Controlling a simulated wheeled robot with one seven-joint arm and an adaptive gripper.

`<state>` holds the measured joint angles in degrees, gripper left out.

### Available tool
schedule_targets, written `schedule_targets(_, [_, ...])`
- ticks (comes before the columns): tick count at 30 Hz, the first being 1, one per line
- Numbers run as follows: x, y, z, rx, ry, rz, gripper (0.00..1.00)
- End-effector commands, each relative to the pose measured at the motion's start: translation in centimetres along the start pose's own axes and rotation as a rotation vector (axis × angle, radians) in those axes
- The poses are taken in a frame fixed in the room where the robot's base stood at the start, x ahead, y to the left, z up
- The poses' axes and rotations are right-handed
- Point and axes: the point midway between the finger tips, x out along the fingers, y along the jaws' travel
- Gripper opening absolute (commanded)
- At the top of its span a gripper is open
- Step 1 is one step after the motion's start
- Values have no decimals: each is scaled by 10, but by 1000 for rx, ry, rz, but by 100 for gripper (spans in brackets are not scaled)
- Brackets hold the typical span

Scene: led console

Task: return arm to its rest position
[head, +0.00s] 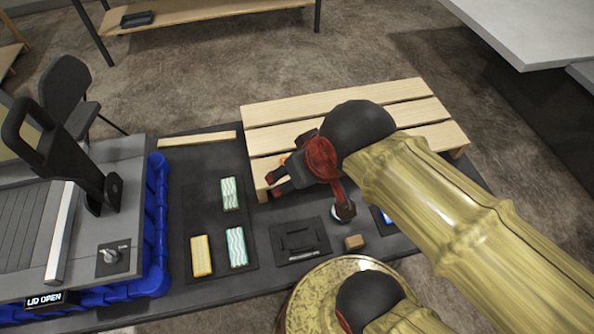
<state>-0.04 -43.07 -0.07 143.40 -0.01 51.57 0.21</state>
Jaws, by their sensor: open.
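My gripper (271,185) is at the middle of the head view, at the end of my gold arm. My wrist and forearm hide part of the platform and of the dark mat.
On the dark mat (192,160) lie a yellow block (201,256), two green-white blocks (237,247) and a brown block (354,242).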

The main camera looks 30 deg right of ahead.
Motion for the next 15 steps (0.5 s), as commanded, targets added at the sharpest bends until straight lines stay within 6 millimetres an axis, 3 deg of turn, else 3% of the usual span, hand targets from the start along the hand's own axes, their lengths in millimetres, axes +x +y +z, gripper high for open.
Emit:
schedule_targets(7, [3,0,1,-2,0,0,63])
schedule_targets(15, [35,0,18,-3,-1,0,63])
